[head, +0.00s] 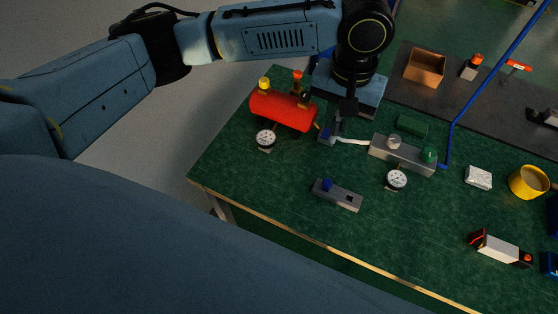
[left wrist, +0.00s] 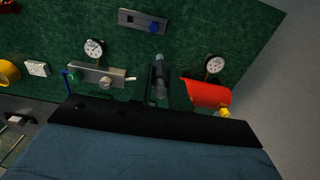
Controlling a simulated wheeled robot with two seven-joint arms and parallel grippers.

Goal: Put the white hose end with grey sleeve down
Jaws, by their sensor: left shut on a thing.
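My left gripper (head: 341,127) points down over the green bench, between the red tank and the grey block. It is shut on the hose end. A short white hose (head: 352,141) runs from the grey block (head: 418,163) to the gripper; in the left wrist view it shows as a pale strip (left wrist: 128,78). A grey sleeve-like piece (left wrist: 160,91) shows between the dark fingers (left wrist: 157,75) in the left wrist view. The fingers hide much of the hose end, and I cannot tell whether it touches the bench. My right gripper is not in view.
The red tank (head: 282,112) is close left of the gripper, with a dial gauge (head: 265,139) before it. Another gauge (head: 396,179) and a grey plate with a blue knob (head: 345,196) lie nearer. A yellow mug (head: 527,183) stands right. The front middle bench is mostly clear.

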